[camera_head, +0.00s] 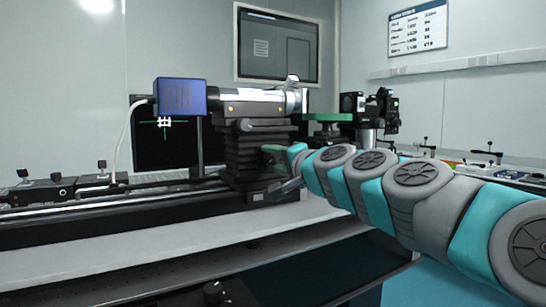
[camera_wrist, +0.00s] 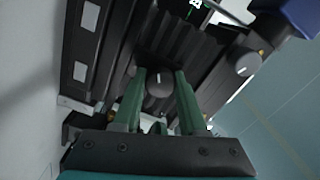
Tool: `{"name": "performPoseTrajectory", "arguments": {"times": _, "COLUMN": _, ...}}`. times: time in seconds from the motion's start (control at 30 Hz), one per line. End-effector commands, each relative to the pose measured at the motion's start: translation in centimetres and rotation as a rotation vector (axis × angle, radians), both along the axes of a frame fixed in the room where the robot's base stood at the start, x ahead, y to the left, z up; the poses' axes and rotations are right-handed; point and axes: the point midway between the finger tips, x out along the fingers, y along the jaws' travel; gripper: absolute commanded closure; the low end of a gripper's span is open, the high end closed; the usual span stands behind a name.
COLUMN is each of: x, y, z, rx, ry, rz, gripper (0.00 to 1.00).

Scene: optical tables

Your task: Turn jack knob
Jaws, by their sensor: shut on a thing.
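The black lab jack with ribbed bellows (camera_head: 243,150) stands on a rail in the middle of the head view. Its dark round knob (camera_wrist: 159,84) with a pale mark sits between the two green fingers of my gripper (camera_wrist: 160,78) in the wrist view. My gripper is shut on this knob, with one finger on each side. In the head view my gripper (camera_head: 280,163) is at the right side of the jack, small and partly hidden, and the held knob cannot be made out there.
A second knob (camera_wrist: 247,63) shows to the right in the wrist view. A blue-ended camera (camera_head: 180,97) and a grey tube (camera_head: 250,102) sit above the jack. A monitor (camera_head: 165,146) is behind.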

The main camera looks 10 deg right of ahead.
Motion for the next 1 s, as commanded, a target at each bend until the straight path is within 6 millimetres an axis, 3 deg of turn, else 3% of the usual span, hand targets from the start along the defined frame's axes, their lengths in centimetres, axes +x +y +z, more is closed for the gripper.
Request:
{"name": "performPoseTrajectory", "arguments": {"times": 0.3, "x": 0.0, "y": -0.1, "z": 0.1, "rx": 0.001, "ry": -0.001, "rz": -0.002, "gripper": 1.00}}
{"name": "performPoseTrajectory", "arguments": {"times": 0.33, "x": 0.0, "y": -0.1, "z": 0.1, "rx": 0.001, "ry": -0.001, "rz": -0.002, "gripper": 0.57}}
{"name": "performPoseTrajectory", "arguments": {"times": 0.6, "x": 0.0, "y": 0.0, "z": 0.0, "rx": 0.000, "ry": 0.000, "rz": -0.001, "gripper": 0.28}}
{"name": "performPoseTrajectory", "arguments": {"times": 0.87, "x": -0.1, "y": -0.1, "z": 0.0, "rx": 0.000, "ry": 0.000, "rz": -0.001, "gripper": 0.28}}
{"name": "performPoseTrajectory", "arguments": {"times": 1.0, "x": -1.0, "y": -0.4, "z": -0.1, "rx": 0.001, "ry": 0.001, "rz": -0.001, "gripper": 0.28}}
